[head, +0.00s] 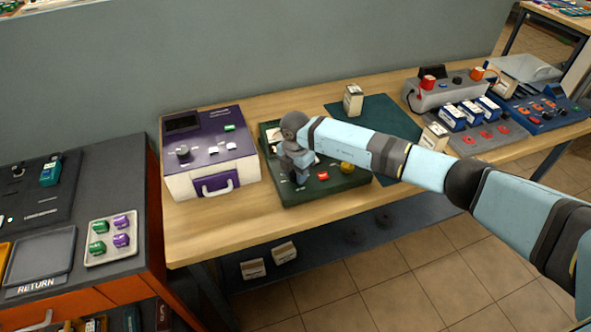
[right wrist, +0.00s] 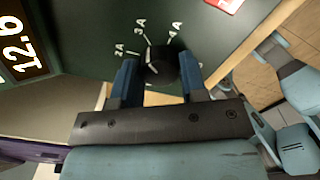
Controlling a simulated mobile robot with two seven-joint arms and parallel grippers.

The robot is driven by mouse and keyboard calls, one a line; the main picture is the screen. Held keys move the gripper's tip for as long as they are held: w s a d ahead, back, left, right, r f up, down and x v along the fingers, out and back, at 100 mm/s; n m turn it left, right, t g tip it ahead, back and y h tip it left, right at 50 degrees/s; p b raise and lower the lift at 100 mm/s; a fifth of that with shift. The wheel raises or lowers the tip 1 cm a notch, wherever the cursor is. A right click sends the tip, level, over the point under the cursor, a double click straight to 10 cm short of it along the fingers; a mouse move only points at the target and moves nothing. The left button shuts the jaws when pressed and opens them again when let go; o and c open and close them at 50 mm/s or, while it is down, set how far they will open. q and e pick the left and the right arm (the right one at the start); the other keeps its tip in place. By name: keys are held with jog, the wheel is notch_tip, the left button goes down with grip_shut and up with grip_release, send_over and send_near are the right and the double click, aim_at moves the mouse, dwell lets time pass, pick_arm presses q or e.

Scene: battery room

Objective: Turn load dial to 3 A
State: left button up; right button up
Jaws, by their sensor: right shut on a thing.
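The dark load dial (right wrist: 161,66) sits on a dark green panel. Small white amp labels (right wrist: 140,27) stand around its far side in the right wrist view. A white pointer mark on the dial faces up and slightly left, about toward the middle label; which number it meets is hard to tell. My right gripper (right wrist: 158,82) is shut on the dial, one blue finger on each side. In the head view my right gripper (head: 293,175) reaches down onto the green tester (head: 330,187) and hides the dial. My left gripper is not in view.
A lit display (right wrist: 20,45) reads 12.6. The purple-topped box (head: 210,150) stands left of the tester on the wooden bench. A tray (head: 110,253) with several batteries sits at the left.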

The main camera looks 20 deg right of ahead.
aim_at(295, 174)
jog(key=shift+r+m, duration=0.1)
jog(key=shift+m, duration=0.6)
jog(key=o, duration=0.9)
notch_tip(295, 174, up, 14)
jog(key=shift+f+b, duration=0.15)
jog(key=shift+b, duration=0.45)
